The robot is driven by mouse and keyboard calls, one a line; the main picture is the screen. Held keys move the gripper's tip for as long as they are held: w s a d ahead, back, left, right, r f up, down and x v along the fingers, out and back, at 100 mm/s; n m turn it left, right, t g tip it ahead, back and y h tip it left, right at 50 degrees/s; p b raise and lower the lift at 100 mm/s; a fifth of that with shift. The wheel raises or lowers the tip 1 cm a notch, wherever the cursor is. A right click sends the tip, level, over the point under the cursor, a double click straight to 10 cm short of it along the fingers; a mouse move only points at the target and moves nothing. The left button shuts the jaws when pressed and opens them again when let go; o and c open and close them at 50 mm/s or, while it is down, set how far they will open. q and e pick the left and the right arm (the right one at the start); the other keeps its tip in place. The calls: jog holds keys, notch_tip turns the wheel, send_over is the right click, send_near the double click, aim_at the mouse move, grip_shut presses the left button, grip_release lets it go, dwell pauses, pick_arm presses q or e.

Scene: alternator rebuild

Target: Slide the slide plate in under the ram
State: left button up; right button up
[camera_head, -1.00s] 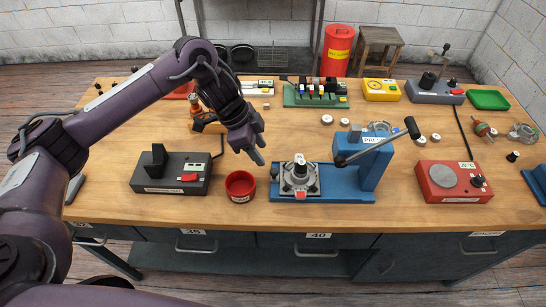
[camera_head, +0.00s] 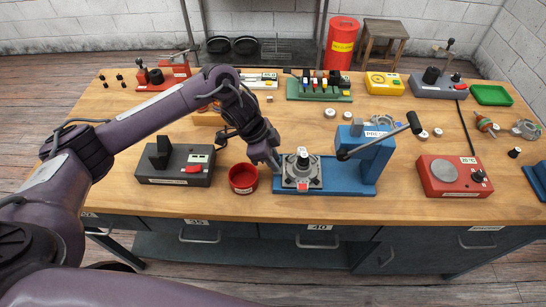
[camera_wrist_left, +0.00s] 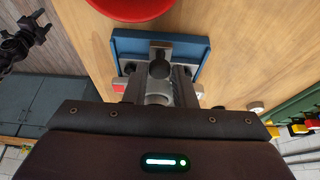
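The slide plate (camera_head: 288,184) is a grey plate with a red front tab, lying on the left part of the blue press base (camera_head: 338,188). A grey and black round part (camera_head: 302,163) stands on it. The press head (camera_head: 372,135), with its lever, is to the right of the plate; I cannot make out the ram under it. My left gripper (camera_head: 278,170) points down at the plate's left edge. In the left wrist view its fingers (camera_wrist_left: 160,88) are apart, with grey metal showing between them; I cannot tell if they touch it.
A red bowl (camera_head: 243,179) stands just left of the press, close to my gripper. A black device (camera_head: 176,165) is farther left, and a red hot plate (camera_head: 455,177) is on the right. A dark jointed part (camera_wrist_left: 18,38), perhaps my right gripper, shows in the left wrist view.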

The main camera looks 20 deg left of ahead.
pick_arm(q)
grip_shut()
pick_arm(e)
jog(key=shift+s, duration=0.3)
pick_arm(q)
jog(key=shift+d, duration=0.1)
send_over(321, 171)
jog(key=a, duration=0.2)
jog(key=shift+s+r+p, duration=0.1)
jog(key=shift+s+p, duration=0.15)
jog(key=shift+p, duration=0.1)
pick_arm(e)
jog(key=shift+r, duration=0.35)
jog(key=shift+w, duration=0.1)
pick_arm(q)
jog(key=shift+o, duration=1.2)
grip_release()
jog(key=shift+o, duration=1.2)
jog(key=shift+d, duration=0.15)
pick_arm(e)
jog(key=shift+d, duration=0.1)
